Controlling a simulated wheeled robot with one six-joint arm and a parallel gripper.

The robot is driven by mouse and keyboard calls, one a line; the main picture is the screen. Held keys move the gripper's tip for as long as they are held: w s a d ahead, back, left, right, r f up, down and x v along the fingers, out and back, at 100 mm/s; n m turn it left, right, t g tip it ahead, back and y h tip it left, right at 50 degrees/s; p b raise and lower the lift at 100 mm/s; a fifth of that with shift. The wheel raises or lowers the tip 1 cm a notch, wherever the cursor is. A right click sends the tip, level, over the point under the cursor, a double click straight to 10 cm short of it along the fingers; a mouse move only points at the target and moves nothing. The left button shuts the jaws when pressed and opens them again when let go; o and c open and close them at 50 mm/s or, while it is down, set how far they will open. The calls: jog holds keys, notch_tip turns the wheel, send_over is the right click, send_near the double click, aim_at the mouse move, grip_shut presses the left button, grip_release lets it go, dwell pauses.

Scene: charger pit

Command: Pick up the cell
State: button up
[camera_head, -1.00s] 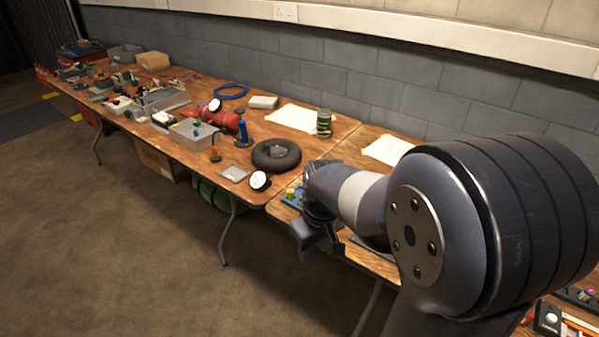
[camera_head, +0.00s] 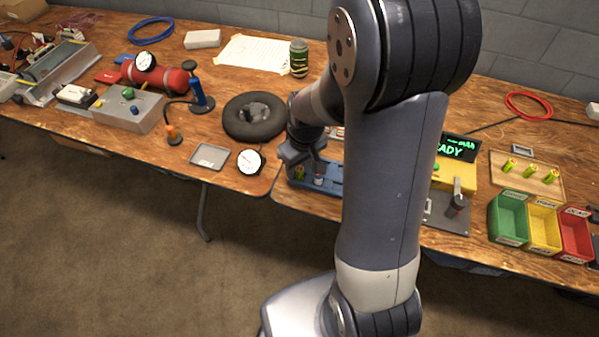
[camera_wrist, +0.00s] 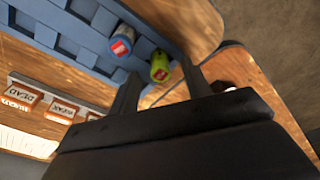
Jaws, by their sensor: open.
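A yellow-green cell (camera_wrist: 159,66) stands in the blue rack (camera_wrist: 88,38) near its end. A blue cell with a red and white mark (camera_wrist: 122,42) stands beside it. In the head view the green cell (camera_head: 299,173) shows at the left end of the blue rack (camera_head: 335,187), just under my gripper (camera_head: 300,156). In the wrist view my gripper (camera_wrist: 158,72) is open, with one finger on each side of the green cell. I cannot tell whether the fingers touch it. My arm hides part of the rack in the head view.
A black tyre (camera_head: 262,116) and a round gauge (camera_head: 249,161) lie left of the rack. A yellow charger (camera_head: 455,173) stands to the right. Several green cells lie on a wooden board (camera_head: 549,186) behind green (camera_head: 508,222), yellow (camera_head: 543,230) and red bins (camera_head: 574,240).

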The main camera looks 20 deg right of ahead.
jog(key=shift+f, duration=0.35)
jog(key=shift+c, duration=0.3)
grip_shut()
